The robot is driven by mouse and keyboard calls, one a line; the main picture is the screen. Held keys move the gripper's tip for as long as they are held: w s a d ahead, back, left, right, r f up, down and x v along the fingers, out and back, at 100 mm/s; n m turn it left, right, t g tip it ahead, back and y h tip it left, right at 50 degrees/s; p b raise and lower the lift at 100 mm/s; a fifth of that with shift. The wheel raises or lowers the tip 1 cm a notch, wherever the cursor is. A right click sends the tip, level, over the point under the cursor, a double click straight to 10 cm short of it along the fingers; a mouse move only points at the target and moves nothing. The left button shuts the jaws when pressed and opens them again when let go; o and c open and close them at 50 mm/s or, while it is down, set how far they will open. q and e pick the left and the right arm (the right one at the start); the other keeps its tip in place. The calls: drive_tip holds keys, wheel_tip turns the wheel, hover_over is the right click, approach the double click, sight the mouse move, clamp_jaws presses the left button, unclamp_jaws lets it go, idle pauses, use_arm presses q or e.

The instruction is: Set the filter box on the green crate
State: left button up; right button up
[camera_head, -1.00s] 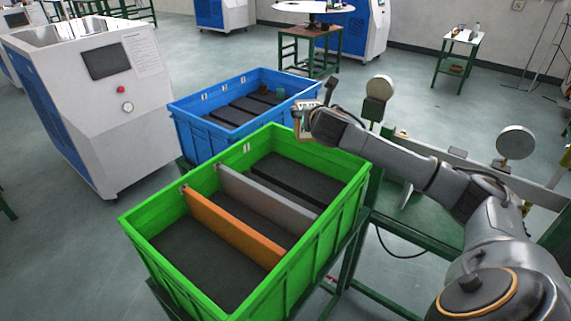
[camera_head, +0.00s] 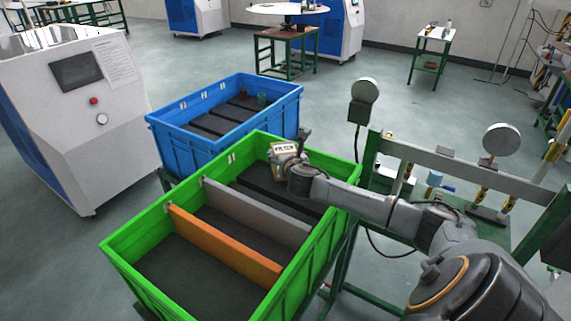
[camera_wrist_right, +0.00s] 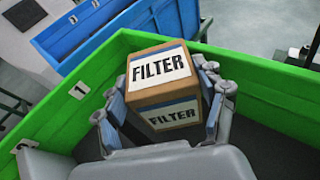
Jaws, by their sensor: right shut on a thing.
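The filter box (camera_wrist_right: 163,90) is a brown cardboard cube with white "FILTER" labels. My right gripper (camera_wrist_right: 165,98) is shut on it, with a finger on each side. In the head view the filter box (camera_head: 283,158) is over the far right compartment of the green crate (camera_head: 310,168), near the far wall. I cannot tell whether it touches the crate floor. The green crate is open-topped, with an orange divider (camera_head: 222,246) and a grey divider (camera_head: 255,211). My left gripper is not in view.
A blue crate (camera_head: 180,149) stands behind the green crate and holds small dark items. A white machine (camera_head: 75,120) stands at the left. A green-framed bench with round gauges (camera_head: 502,140) is at the right, near my right arm.

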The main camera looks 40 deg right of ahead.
wheel_tip(320, 180, down, 4)
drive_tip(key=shift+r, duration=0.25)
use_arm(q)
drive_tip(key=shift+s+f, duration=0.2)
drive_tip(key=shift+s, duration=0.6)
use_arm(e)
drive_tip(key=shift+f, duration=0.1)
drive_tip(key=o, duration=1.3)
drive_tip(key=shift+f, duration=0.1)
drive_tip(key=shift+c, duration=0.2)
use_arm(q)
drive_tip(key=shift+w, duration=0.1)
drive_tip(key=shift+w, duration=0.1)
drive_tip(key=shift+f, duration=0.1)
use_arm(e)
drive_tip(key=v, duration=1.2)
